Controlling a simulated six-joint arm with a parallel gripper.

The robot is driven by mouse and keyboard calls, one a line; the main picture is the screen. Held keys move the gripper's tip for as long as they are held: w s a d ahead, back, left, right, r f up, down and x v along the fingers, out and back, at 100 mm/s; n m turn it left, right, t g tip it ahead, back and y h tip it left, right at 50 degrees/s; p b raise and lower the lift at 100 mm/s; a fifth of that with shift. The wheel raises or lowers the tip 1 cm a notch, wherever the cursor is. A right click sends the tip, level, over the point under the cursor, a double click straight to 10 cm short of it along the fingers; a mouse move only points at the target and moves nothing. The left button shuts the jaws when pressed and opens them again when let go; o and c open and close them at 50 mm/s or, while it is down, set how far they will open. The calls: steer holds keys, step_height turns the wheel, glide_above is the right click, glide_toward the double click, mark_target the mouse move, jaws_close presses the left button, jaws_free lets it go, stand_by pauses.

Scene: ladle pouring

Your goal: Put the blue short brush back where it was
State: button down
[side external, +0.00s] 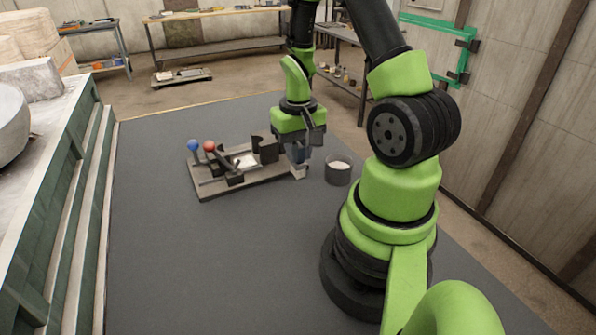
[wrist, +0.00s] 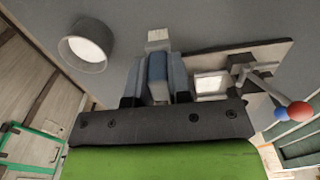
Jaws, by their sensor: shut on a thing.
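My gripper (side external: 300,152) is over the right end of a grey board (side external: 215,189), its fingers pointing down. In the wrist view my gripper (wrist: 156,65) is shut on the blue short brush (wrist: 157,68), which sits between the two fingers. The brush (side external: 298,154) is mostly hidden by the fingers in the side view. A small pale block (side external: 298,172) is just below the fingertips at the board's right end; it also shows beyond the fingertips in the wrist view (wrist: 158,36). I cannot tell whether the brush touches it or the board.
A dark round cup (side external: 338,170) with white contents stands close right of my gripper. On the board are a blue ball (side external: 193,145) and a red ball (side external: 209,146) on handles, a dark holder (side external: 266,149) and a white-filled tray (side external: 246,161). The table front (side external: 220,270) is clear.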

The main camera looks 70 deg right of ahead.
steer(key=shift+f, duration=2.35)
steer(key=c, duration=1.1)
jaws_free()
steer(key=shift+f, duration=0.1)
steer(key=shift+o, duration=0.2)
step_height(320, 180, up, 12)
steer(key=shift+r, duration=0.1)
step_height(320, 180, up, 5)
steer(key=n+t, duration=0.1)
steer(key=t, duration=0.1)
glide_above(298, 169)
steer(key=w+a, duration=0.2)
steer(key=s+a+r+n+t+y, duration=0.1)
steer(key=s+a+r+n+t, duration=0.1)
steer(key=a+r, duration=0.3)
steer(key=s+a+r+n+t+y, duration=0.1)
steer(key=s+a+r+n+t, duration=0.1)
steer(key=a+r, duration=0.3)
steer(key=s+a+t, duration=0.1)
steer(key=a, duration=0.3)
steer(key=shift+s+a+r, duration=0.15)
steer(key=shift+s+a, duration=0.1)
steer(key=shift+s, duration=0.15)
